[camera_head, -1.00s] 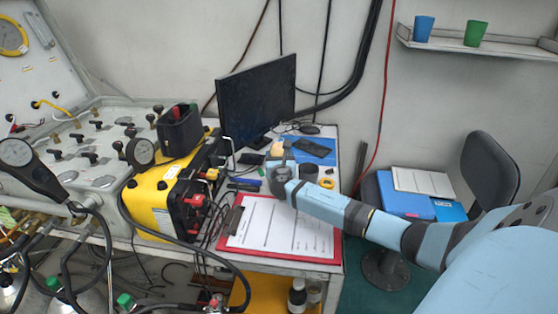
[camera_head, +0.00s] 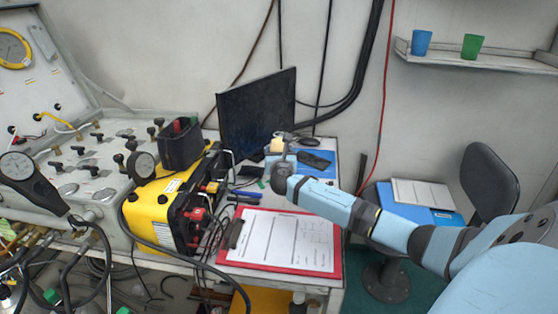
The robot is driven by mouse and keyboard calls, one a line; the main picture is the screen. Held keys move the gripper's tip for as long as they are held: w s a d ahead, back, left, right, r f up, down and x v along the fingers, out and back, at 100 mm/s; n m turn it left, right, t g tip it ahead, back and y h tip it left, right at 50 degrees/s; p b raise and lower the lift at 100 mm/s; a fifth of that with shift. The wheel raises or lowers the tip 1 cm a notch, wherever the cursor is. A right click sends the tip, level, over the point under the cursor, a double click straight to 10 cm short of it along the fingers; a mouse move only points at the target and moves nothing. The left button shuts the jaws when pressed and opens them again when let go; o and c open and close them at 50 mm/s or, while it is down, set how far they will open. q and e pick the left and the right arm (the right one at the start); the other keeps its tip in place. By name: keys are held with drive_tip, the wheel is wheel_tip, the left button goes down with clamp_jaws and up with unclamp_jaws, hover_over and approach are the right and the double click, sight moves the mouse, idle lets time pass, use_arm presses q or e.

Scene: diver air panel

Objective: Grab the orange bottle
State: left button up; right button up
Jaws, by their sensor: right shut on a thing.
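My right gripper (camera_head: 281,157) is above the back of the desk, in front of the monitor's foot. It is shut on a small pale orange-yellow thing (camera_head: 277,145), which I take to be the orange bottle. Only its top part shows, and the gripper and wrist hide the rest. It appears held a little above the desk. My left gripper is not in view.
A monitor (camera_head: 257,110) stands close behind. A red clipboard (camera_head: 283,265) lies at the desk's front, with a yellow case (camera_head: 155,208) to its left. Dark pens and a phone (camera_head: 313,160) lie nearby. Cables hang along the wall.

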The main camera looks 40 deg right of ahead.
drive_tip(key=shift+r+p, duration=0.4)
drive_tip(key=shift+r, duration=6.15)
drive_tip(key=shift+r, duration=0.1)
